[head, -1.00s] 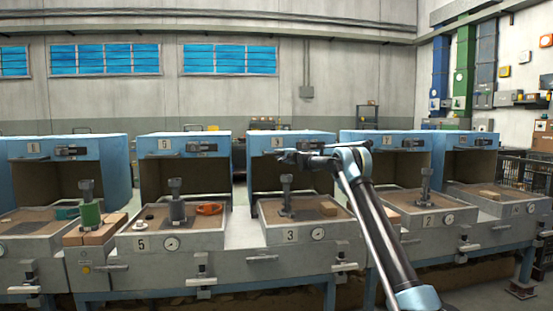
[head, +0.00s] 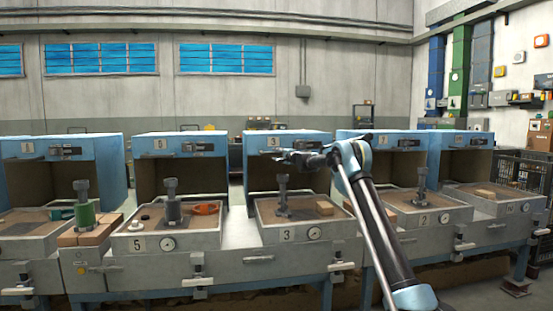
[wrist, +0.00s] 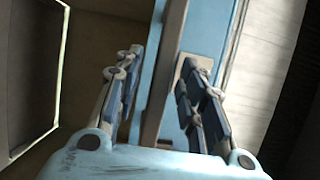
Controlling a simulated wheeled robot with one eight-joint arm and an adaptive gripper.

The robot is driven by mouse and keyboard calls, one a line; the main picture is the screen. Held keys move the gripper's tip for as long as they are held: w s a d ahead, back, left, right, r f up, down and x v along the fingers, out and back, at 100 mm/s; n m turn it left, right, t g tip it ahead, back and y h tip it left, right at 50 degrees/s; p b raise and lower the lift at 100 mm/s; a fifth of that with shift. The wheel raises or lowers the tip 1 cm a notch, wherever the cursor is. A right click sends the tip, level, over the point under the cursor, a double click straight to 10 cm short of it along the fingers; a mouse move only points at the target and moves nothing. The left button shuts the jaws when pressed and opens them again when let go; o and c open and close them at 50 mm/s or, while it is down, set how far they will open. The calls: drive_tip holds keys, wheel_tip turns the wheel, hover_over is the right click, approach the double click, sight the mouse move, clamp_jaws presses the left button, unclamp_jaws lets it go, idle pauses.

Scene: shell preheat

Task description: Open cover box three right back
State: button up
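Station three has a blue cover (head: 318,143) with a "3" label, standing raised behind its grey tray (head: 262,237). The dark space under the cover is open to the front. My gripper (head: 284,157) is at the cover's front face, over the spot where its handle would show, and hides it. In the wrist view my gripper (wrist: 163,100) has its two dark fingers apart, with the blue cover edge (wrist: 207,35) and a grey-brown bar (wrist: 170,60) between or behind them. I cannot tell whether a finger touches the cover.
Station three's tray holds a grey post (head: 282,193) and a tan block (head: 325,208). Neighbouring stations with similar raised blue covers stand on both sides, close by. Station five's tray holds a dark cylinder (head: 173,212) and an orange ring (head: 206,209). A lever handle (head: 340,266) sticks out below tray three.

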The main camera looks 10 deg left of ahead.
drive_tip(key=v, duration=0.9)
drive_tip(key=shift+s+d, duration=0.2)
drive_tip(key=shift+s, duration=0.1)
drive_tip(key=shift+d, duration=0.1)
drive_tip(key=s+d+r+n+g, duration=0.2)
drive_tip(key=s+d, duration=0.2)
drive_tip(key=s, duration=0.4)
drive_tip(key=s+d+r+n+g, duration=0.1)
drive_tip(key=s+d+r+n, duration=0.15)
drive_tip(key=s+d, duration=0.4)
drive_tip(key=s+d+f+n+g+h, duration=0.15)
drive_tip(key=s+d, duration=0.25)
drive_tip(key=s, duration=0.6)
drive_tip(key=s+d+f+n+g+h, duration=0.1)
drive_tip(key=s+d+f+h, duration=0.3)
drive_tip(key=s, duration=0.6)
drive_tip(key=s+d+f+g+h, duration=0.1)
drive_tip(key=s+d+f+h, duration=0.1)
drive_tip(key=s+d+f, duration=0.6)
drive_tip(key=s+d+f+n+g+h, duration=0.1)
drive_tip(key=s+d+f, duration=0.8)
drive_tip(key=s, duration=1.2)
drive_tip(key=s+d+f+n+g+h, duration=0.1)
drive_tip(key=s+d+f+g+h, duration=0.2)
drive_tip(key=s+d+f, duration=0.6)
drive_tip(key=s+f+h, duration=0.1)
drive_tip(key=s, duration=0.4)
drive_tip(key=shift+s, duration=0.35)
drive_tip(key=shift+a, duration=0.1)
